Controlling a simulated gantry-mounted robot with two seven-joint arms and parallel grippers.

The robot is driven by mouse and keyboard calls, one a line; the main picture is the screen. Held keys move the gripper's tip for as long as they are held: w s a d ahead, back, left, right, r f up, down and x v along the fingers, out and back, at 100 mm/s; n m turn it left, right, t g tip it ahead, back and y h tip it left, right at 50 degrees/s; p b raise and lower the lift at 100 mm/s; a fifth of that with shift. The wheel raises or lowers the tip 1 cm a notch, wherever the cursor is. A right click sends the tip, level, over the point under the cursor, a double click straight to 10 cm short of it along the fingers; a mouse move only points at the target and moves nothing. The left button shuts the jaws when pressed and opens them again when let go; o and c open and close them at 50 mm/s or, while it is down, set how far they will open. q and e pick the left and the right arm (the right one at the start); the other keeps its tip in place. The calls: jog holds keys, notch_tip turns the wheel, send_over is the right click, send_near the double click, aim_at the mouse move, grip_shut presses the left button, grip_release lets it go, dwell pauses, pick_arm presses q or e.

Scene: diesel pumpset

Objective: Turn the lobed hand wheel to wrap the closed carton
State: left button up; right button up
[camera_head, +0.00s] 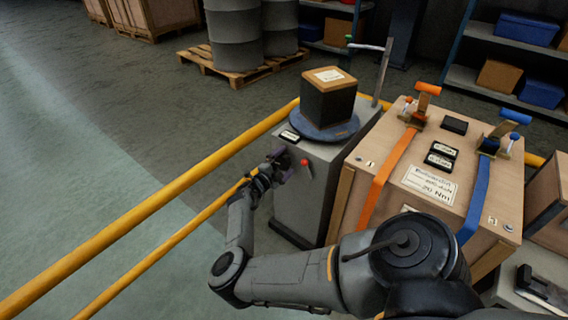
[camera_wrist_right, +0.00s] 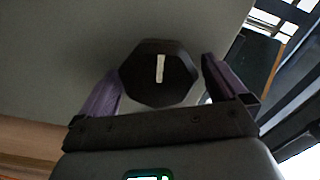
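The closed carton (camera_head: 329,97) has a tan top with a white label and mostly black sides. It sits on a round blue-grey turntable (camera_head: 322,130) on top of a grey cabinet (camera_head: 306,196). The hand wheel (camera_wrist_right: 159,73) is dark and lobed, with an upright white mark, on the cabinet's pale face in the right wrist view. My right gripper (camera_head: 279,164) is at the cabinet's front face and hides the wheel in the head view. Its purple fingers (camera_wrist_right: 160,84) are spread on either side of the wheel, with a gap visible at the right finger. My left gripper is not in view.
A red-tipped lever (camera_head: 305,163) is close right of the gripper. A wooden crate (camera_head: 432,180) with orange and blue straps stands right of the cabinet. Yellow rails (camera_head: 150,215) run along the left. A thin post (camera_head: 383,72) rises behind the carton. Floor at left is clear.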

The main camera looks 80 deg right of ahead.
jog(key=shift+w+a+r+p, duration=0.1)
jog(key=shift+w+a+p, duration=0.25)
jog(key=shift+a, duration=0.2)
jog(key=p+v, duration=0.3)
jog(key=v, duration=0.6)
jog(key=shift+a, duration=0.3)
jog(key=shift+w, duration=0.1)
dwell(0.4)
